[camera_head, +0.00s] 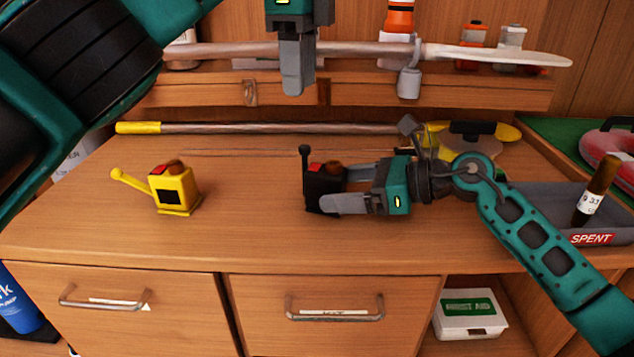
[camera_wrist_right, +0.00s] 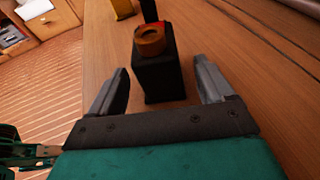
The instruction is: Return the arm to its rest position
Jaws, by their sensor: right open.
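My right gripper (camera_head: 334,188) is low over the middle of the desk, pointing left. It is open, its two fingers on either side of a small black box-shaped object (camera_head: 318,185) with a brown round cap and an upright black lever. In the right wrist view, the black object (camera_wrist_right: 158,75) stands upright between the fingers (camera_wrist_right: 161,70), with gaps on both sides. My left gripper (camera_head: 291,88) hangs pointing down in front of the shelf, away from the desk top. Its fingers overlap from this side, so its opening is hidden.
A yellow object (camera_head: 175,190) of similar shape stands on the left of the desk. A grey tray (camera_head: 545,208) marked SPENT holds a brown tube (camera_head: 596,189) at the right. Long poles lie along the shelf (camera_head: 370,49) and the desk back (camera_head: 265,128). The front left desk is clear.

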